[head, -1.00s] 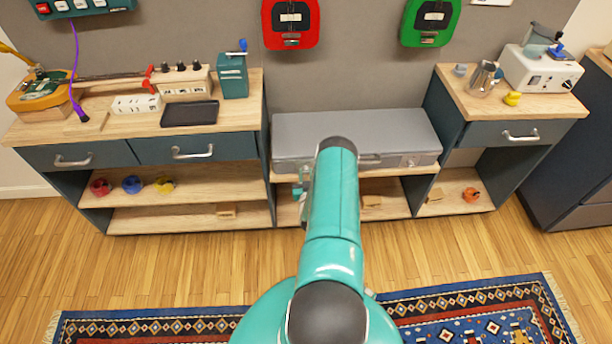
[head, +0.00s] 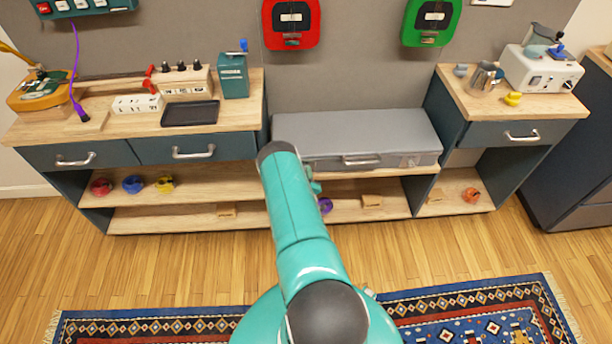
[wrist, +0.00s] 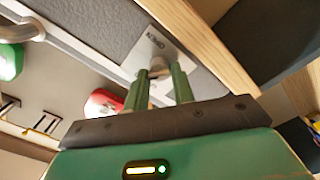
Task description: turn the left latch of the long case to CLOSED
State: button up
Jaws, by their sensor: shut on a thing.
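The long grey case (head: 350,128) lies in the low middle bay of the bench, with its handle (head: 362,160) and right latch plate (head: 410,161) on the front. My arm hides its left latch in the head view. In the wrist view, a light latch plate (wrist: 153,50) with small tilted lettering is on the case front. My gripper (wrist: 163,78) is at this plate, its two green fingers shut on the left latch (wrist: 158,72), which is mostly hidden between them. I cannot tell the latch's exact angle.
A wooden shelf edge (wrist: 215,45) runs close beside the fingers. A left counter (head: 100,128) and a right counter (head: 470,105) flank the case. The wooden floor (head: 150,270) in front is clear, with a patterned rug (head: 480,325) nearer me.

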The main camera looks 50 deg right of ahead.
jog(key=shift+s+f+n, duration=0.1)
jog(key=shift+n, duration=3.6)
jog(key=o, duration=1)
jog(key=v, duration=1.3)
jog(key=shift+s+a, duration=0.3)
